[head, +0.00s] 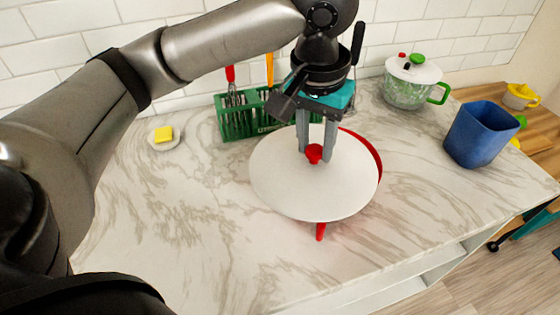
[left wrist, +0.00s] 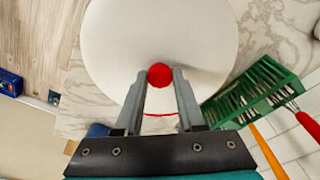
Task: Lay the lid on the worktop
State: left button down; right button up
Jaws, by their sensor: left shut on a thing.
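The lid (head: 290,185) is a round white disc with a red knob (head: 314,153). My left gripper (head: 315,152) is shut on the knob from above. The lid and knob also show in the left wrist view (left wrist: 160,35), with the knob between the fingertips. A red pot or pan (head: 374,150) lies beneath the lid, mostly hidden. Its red rim shows at the right and a red handle sticks out at the front. I cannot tell whether the lid touches it. The worktop (head: 190,225) is white marble with brown veins. My right gripper is not in view.
A green rack (head: 238,124) with utensils stands behind the lid. A lidded salad spinner (head: 408,92) and blue bin (head: 480,135) stand at the right. The worktop is clear left and front of the lid.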

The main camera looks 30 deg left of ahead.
aim_at(145, 243)
jog(key=j+u, duration=0.1)
jog(key=u, duration=1.1)
jog(key=k+j, duration=0.05)
